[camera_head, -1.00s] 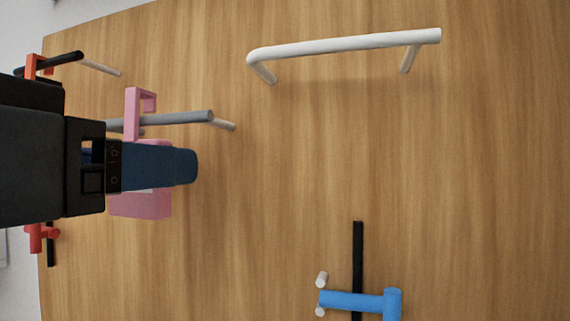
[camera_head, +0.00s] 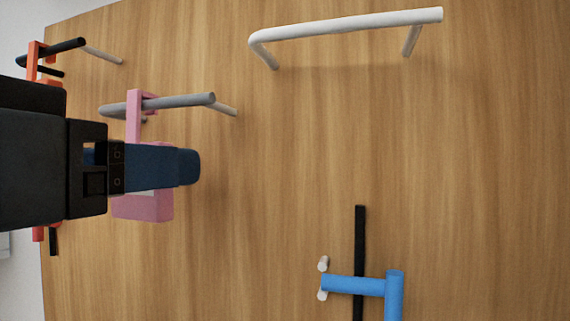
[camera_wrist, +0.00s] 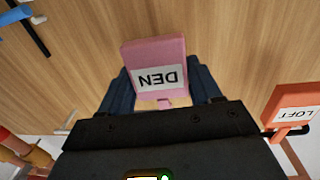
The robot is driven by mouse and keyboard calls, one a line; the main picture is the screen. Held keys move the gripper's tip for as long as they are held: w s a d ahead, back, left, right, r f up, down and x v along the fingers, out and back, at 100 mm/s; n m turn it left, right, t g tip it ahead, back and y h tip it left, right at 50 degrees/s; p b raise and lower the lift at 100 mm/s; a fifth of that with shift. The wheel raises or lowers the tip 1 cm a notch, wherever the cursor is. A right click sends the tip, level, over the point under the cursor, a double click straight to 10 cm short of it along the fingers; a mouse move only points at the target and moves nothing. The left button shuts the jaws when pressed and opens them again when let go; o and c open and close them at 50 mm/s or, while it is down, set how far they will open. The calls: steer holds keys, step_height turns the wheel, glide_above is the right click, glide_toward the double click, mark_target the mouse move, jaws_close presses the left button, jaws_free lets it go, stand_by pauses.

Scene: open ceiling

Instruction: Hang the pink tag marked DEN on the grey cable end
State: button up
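The pink tag (camera_head: 143,207) is partly hidden behind my gripper (camera_head: 188,167) in the head view. In the wrist view the tag (camera_wrist: 155,52) shows its white DEN label upside down between my two blue fingers, and my gripper (camera_wrist: 162,90) is shut on it. The tag's stem and hook (camera_head: 134,115) rise above the gripper in the head view. The grey cable end (camera_head: 182,101) is a grey bar on a pale peg. It crosses the hook just under the hook's top and seems to lie inside it. Contact between them cannot be told.
An orange tag hangs on a black bar (camera_head: 66,47) at upper left; the wrist view shows an orange LOFT tag (camera_wrist: 293,104). A white rail (camera_head: 345,25) is at the top, a blue piece (camera_head: 355,284) at lower right. The wooden panel (camera_head: 270,180) between is clear.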

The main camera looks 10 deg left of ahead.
steer(key=o, duration=0.5)
steer(key=s+a+b, duration=0.1)
steer(key=s, duration=0.6)
steer(key=shift+s+b, duration=0.35)
steer(key=shift+s, duration=0.05)
